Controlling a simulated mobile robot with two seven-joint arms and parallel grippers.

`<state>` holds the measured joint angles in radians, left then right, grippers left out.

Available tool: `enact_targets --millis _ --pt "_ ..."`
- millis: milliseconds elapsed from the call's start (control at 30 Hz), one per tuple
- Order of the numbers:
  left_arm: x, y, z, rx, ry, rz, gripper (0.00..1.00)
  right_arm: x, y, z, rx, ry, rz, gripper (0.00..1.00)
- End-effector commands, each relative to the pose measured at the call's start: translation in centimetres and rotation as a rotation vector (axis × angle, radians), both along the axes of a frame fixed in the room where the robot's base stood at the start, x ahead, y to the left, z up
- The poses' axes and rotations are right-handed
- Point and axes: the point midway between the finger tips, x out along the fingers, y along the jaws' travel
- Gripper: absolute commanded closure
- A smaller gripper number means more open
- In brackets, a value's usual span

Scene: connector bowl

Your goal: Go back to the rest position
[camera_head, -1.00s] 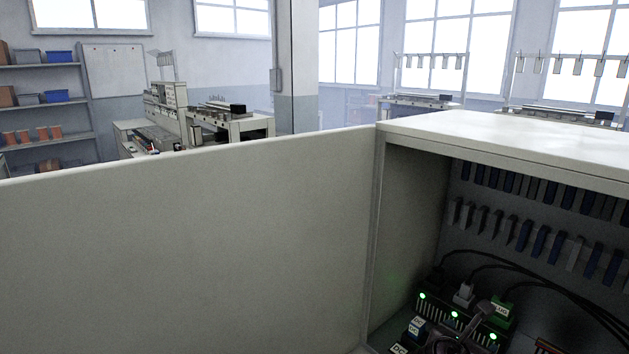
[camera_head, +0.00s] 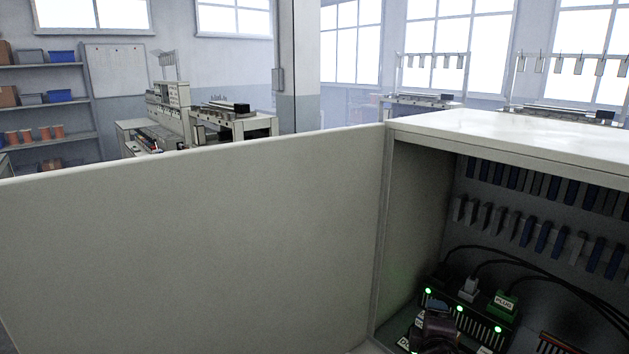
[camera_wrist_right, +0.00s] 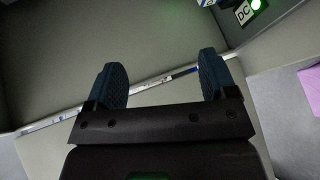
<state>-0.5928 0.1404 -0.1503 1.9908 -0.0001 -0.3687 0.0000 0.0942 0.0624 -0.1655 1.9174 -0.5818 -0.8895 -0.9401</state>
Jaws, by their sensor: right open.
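My right gripper (camera_wrist_right: 160,62) is open and empty in the right wrist view, with two dark blue pads spread apart. Beyond it are a plain greyish panel and a pale edge strip. A dark part, probably of my right arm or gripper, shows at the bottom of the head view in front of the cabinet's device; its jaws cannot be made out there. The open cabinet (camera_head: 520,140) holds a dark device (camera_head: 460,318) with three green lights. A green labelled connector (camera_head: 505,303) and a pale connector (camera_head: 468,288) sit at it. My left gripper is out of view.
The large open door panel (camera_head: 190,240) fills the left of the head view. Cables (camera_head: 560,268) run along the cabinet's back below rows of blue and grey parts. A "DC" label (camera_wrist_right: 244,12) and a purple patch (camera_wrist_right: 311,84) show at the wrist view's right.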

Motion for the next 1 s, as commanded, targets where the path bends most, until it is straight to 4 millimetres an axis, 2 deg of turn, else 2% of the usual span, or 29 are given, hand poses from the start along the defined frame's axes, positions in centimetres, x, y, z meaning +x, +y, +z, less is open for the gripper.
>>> enact_targets --millis 167,267,367,500,600,800,900,1000 --pt "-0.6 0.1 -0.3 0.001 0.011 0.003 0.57 -1.6 0.9 -2.1 0.418 -0.116 0.011 0.22" --pt "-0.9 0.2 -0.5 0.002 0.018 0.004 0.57 -3.3 1.1 -3.7 0.672 -0.157 0.002 0.22" --pt "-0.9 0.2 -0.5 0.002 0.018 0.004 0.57 -5.8 0.9 -5.8 0.936 -0.182 -0.027 0.22" --pt "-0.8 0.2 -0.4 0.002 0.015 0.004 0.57 -10.6 0.0 -9.3 1.255 -0.187 -0.103 0.22" --pt "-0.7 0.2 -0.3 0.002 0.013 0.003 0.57 -14.5 -1.0 -12.0 1.360 -0.164 -0.166 0.22" --pt "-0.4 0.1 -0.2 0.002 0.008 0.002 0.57 -21.7 -2.9 -16.8 1.364 -0.074 -0.295 0.22" --pt "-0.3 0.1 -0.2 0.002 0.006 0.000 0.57 -24.1 -3.5 -18.3 1.351 -0.044 -0.338 0.22" --pt "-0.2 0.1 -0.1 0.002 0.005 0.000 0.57 -25.4 -3.8 -19.0 1.344 -0.027 -0.361 0.22"
